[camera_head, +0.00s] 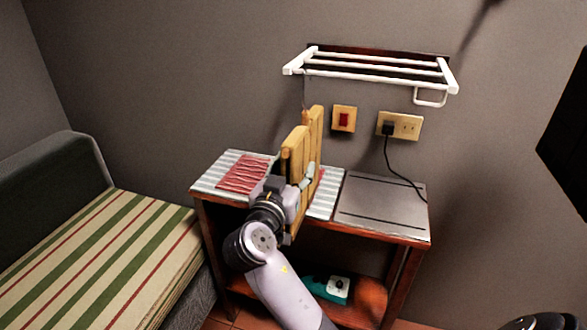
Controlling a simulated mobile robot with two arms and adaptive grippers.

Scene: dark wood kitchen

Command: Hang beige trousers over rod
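The beige trousers (298,155) look yellow-tan and stiff. They hang upright in long folds in front of the wall, above the small wooden table. My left gripper (303,186) is at their middle, with a grey finger showing against their right side; it appears shut on them, though the trousers and gripper body partly hide the fingers. A white wall rack (375,75) with several parallel rods is above and to the right of the trousers, apart from them. A small loop hangs below its right end. My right gripper is not seen; only a dark arm part shows at the bottom right corner.
The table (413,237) carries a striped cloth, a red patterned piece (243,174) and a grey flat panel (381,203). A red switch (344,119) and a socket with a plugged cord (403,127) are below the rack. A striped bed (100,255) stands left.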

